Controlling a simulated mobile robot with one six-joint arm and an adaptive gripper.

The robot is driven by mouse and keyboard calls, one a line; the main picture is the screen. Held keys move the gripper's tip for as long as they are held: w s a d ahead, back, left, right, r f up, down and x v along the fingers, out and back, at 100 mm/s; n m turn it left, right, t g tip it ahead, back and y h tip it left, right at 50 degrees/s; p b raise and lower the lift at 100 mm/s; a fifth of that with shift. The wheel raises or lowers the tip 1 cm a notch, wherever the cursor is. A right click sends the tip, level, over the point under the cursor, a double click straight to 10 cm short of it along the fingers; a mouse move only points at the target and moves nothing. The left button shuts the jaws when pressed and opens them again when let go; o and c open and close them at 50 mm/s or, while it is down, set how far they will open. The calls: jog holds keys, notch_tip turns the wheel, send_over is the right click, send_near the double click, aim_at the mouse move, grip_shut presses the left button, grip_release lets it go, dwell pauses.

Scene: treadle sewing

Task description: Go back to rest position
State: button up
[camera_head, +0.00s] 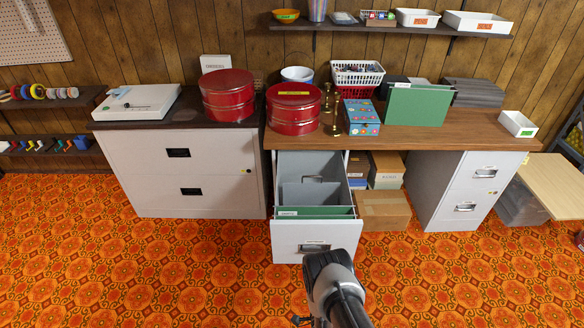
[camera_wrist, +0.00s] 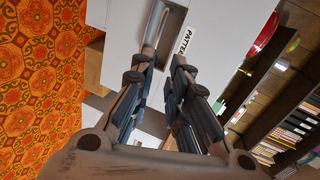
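My arm rises in front of this drawer in the head view; my fingers cannot be made out there. In the wrist view my gripper (camera_wrist: 167,50) shows two fingers with a gap between them and nothing held. They point at a pale front with a label (camera_wrist: 187,40) starting "PATTE". Whether the fingertips touch the handle cannot be told.
A white lateral cabinet (camera_head: 185,180) stands left of the desk (camera_head: 460,130). A cardboard box (camera_head: 383,211) lies on the floor right of the drawer. The patterned orange floor (camera_head: 130,270) is clear in front and left.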

jog(key=w+a+r+n+g, duration=0.1)
jog(key=w+r+n, duration=0.1)
jog(key=w+r, duration=0.8)
notch_tip(320, 180, up, 27)
jog(key=n+g, duration=0.4)
jog(key=n, duration=0.2)
jog(key=s+d+r+n+g, duration=0.2)
jog(key=s+d+r+n, duration=0.15)
jog(key=s+r, duration=1.1)
jog(key=s+d+r+n+g, duration=0.1)
jog(key=s+n, duration=0.1)
jog(key=s, duration=1)
jog(key=s+d+r+n+g, duration=0.1)
jog(key=s+r+n+g, duration=0.1)
jog(key=s, duration=1)
jog(key=shift+s+d+n, duration=0.25)
jog(key=shift+n, duration=0.5)
